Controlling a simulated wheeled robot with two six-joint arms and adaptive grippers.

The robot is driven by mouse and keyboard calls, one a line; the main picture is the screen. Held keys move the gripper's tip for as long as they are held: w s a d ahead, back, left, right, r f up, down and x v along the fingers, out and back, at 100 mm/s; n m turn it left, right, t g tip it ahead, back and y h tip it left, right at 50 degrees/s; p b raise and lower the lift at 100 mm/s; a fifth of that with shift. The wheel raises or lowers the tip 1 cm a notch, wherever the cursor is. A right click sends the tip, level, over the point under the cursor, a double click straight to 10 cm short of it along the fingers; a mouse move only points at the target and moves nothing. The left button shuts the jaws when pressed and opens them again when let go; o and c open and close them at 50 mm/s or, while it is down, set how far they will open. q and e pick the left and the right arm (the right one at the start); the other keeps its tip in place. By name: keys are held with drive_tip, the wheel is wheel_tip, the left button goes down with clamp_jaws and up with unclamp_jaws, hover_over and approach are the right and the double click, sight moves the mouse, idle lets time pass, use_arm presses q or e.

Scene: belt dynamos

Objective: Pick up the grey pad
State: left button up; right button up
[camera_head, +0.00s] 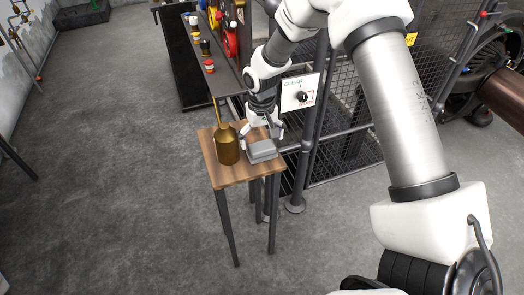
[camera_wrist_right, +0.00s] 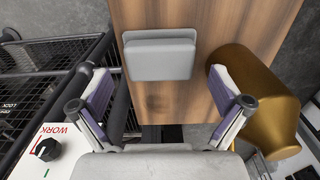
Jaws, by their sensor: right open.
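The grey pad (camera_head: 262,151) lies on a small wooden table (camera_head: 232,175), near its right edge in the head view. In the right wrist view the pad (camera_wrist_right: 160,57) lies flat on the wood, ahead of the fingers. My right gripper (camera_head: 262,137) is above the table just behind the pad. Its two fingers (camera_wrist_right: 163,98) are spread wide with nothing between them, and the pad is apart from them. My left gripper is not in view.
A brass can (camera_head: 227,146) with a thin spout stands left of the pad, close to one finger in the right wrist view (camera_wrist_right: 262,95). A switch panel (camera_head: 300,93) and mesh fence (camera_head: 352,120) stand to the right. A shelf with bottles (camera_head: 213,55) is behind.

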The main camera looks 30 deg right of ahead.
sight(262, 146)
wheel_tip(262, 146, down, 4)
drive_tip(key=shift+r, duration=0.15)
drive_tip(key=shift+s, duration=0.15)
drive_tip(key=c, duration=1.1)
drive_tip(key=shift+r, duration=0.1)
drive_tip(key=shift+r, duration=0.6)
drive_tip(key=shift+a+r, duration=0.2)
drive_tip(key=shift+r, duration=0.95)
drive_tip(key=s+a, duration=0.3)
drive_tip(key=a, duration=0.1)
drive_tip(key=s+a+r, duration=0.1)
drive_tip(key=s+a, duration=0.2)
drive_tip(key=a, duration=0.1)
drive_tip(key=s+a+b, duration=0.1)
drive_tip(key=s+a, duration=0.2)
drive_tip(key=s, duration=0.1)
drive_tip(key=shift+a+r, duration=0.2)
drive_tip(key=shift+a, duration=0.2)
drive_tip(key=shift+c, duration=0.2)
